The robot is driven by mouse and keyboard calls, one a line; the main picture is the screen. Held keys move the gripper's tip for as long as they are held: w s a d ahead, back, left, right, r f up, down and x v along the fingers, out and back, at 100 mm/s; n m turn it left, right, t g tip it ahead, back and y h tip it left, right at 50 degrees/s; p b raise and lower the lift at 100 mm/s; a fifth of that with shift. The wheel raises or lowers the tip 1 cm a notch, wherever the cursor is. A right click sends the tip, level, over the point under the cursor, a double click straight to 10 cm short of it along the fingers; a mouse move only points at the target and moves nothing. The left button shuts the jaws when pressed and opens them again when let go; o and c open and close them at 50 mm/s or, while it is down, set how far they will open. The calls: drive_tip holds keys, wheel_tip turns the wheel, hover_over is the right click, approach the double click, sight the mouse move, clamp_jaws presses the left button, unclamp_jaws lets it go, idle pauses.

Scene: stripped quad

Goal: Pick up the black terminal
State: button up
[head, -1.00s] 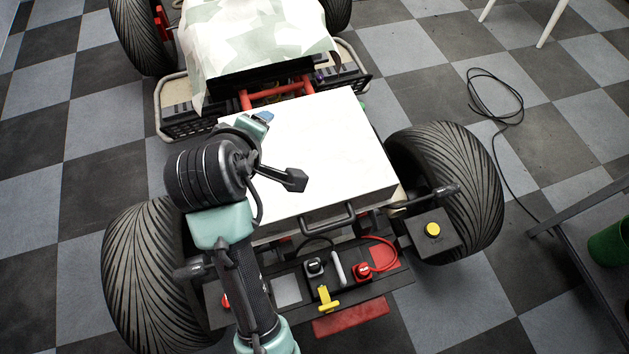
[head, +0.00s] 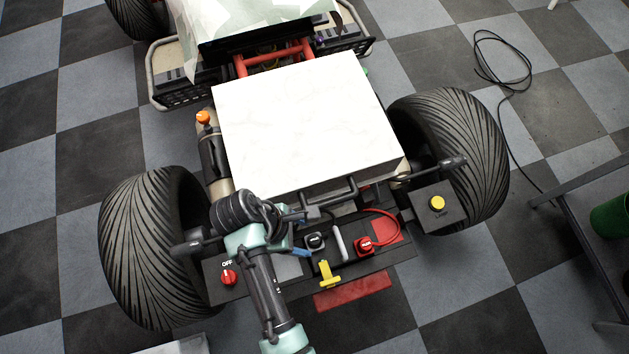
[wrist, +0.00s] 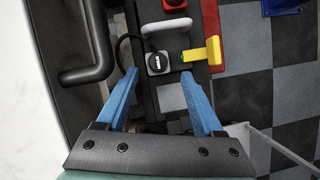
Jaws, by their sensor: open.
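The black terminal (head: 315,241) is a small block with a pale-marked top on the dark rear panel, left of a light grey bar. In the wrist view the black terminal (wrist: 158,63) sits just ahead of the gap between my blue fingertips. My gripper (wrist: 159,75) is open and empty. In the head view my gripper (head: 302,252) is low over the panel, just left of the terminal, partly hidden by my wrist. I cannot tell the exact height gap.
The red terminal (head: 364,245) with its red cable is to the right. A yellow lever (head: 327,273) stands in front. A black handle bar (wrist: 90,55) lies close to the left finger. A red OFF switch (head: 229,277) and white box (head: 305,120) flank the arm.

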sight(313, 239)
drive_tip(key=x, duration=0.5)
drive_tip(key=shift+w+b, duration=0.1)
drive_tip(key=shift+b, duration=0.2)
clamp_jaws()
